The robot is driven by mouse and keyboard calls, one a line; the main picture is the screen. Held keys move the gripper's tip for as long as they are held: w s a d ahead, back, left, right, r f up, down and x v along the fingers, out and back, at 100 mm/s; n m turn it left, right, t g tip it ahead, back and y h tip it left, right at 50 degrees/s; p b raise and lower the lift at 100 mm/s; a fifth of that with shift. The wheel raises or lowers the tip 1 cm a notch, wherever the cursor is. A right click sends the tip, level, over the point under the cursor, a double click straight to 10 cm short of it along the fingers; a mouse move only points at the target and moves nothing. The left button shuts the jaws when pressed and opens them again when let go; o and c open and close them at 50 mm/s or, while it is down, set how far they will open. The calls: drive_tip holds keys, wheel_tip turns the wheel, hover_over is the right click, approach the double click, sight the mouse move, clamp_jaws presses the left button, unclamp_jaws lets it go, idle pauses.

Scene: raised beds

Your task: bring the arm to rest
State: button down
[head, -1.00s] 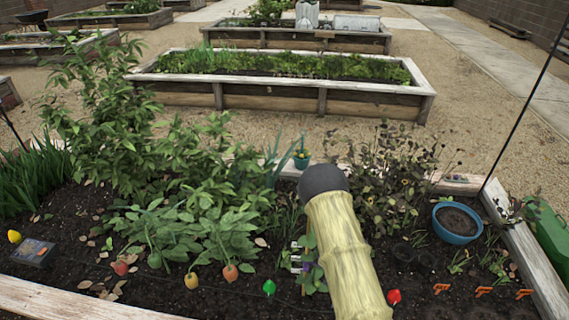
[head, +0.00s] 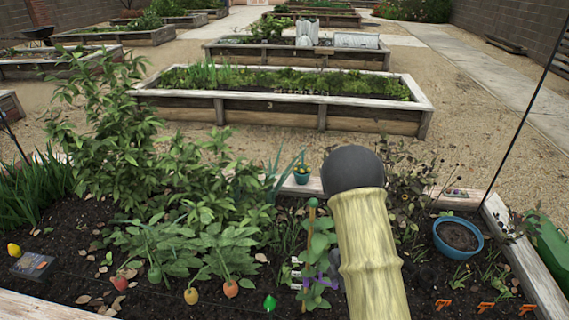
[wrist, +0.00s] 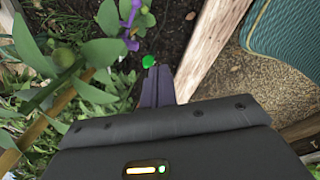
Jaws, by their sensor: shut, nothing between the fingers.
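My gripper (wrist: 157,85) shows in the wrist view, its two dark fingers together with nothing between them. In the head view my pale yellow sleeved arm rises from the bottom edge, right of centre, with a dark rounded joint on top; the gripper itself does not show there. A staked leafy plant (head: 318,255) with purple parts stands just left of the arm. In the wrist view its leaves (wrist: 95,55) are close on the left of the fingers, and I cannot tell whether they touch.
The near bed holds dense foliage (head: 205,200), a blue pot (head: 458,235) at right and a small teal pot (head: 302,174) at the back. A wooden edge (wrist: 212,45) runs right of the fingers, with a teal ribbed object (wrist: 290,30) beyond. Gravel (head: 490,150) lies clear behind the bed.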

wheel_tip(320, 180, up, 14)
drive_tip(key=s+d+m+t+h, duration=0.2)
drive_tip(key=d+m, duration=0.1)
drive_tip(key=m, duration=0.8)
drive_tip(key=s+a+r+m, duration=0.1)
drive_tip(key=s+r+m, duration=0.3)
drive_tip(key=s, duration=0.3)
drive_tip(key=s+a+r+m+g+p, duration=0.1)
drive_tip(key=s+a+r+m, duration=0.1)
drive_tip(key=s+r+m, duration=0.3)
drive_tip(key=shift+s+m+g, duration=0.3)
drive_tip(key=shift+s+m, duration=0.6)
drive_tip(key=shift+s, duration=0.25)
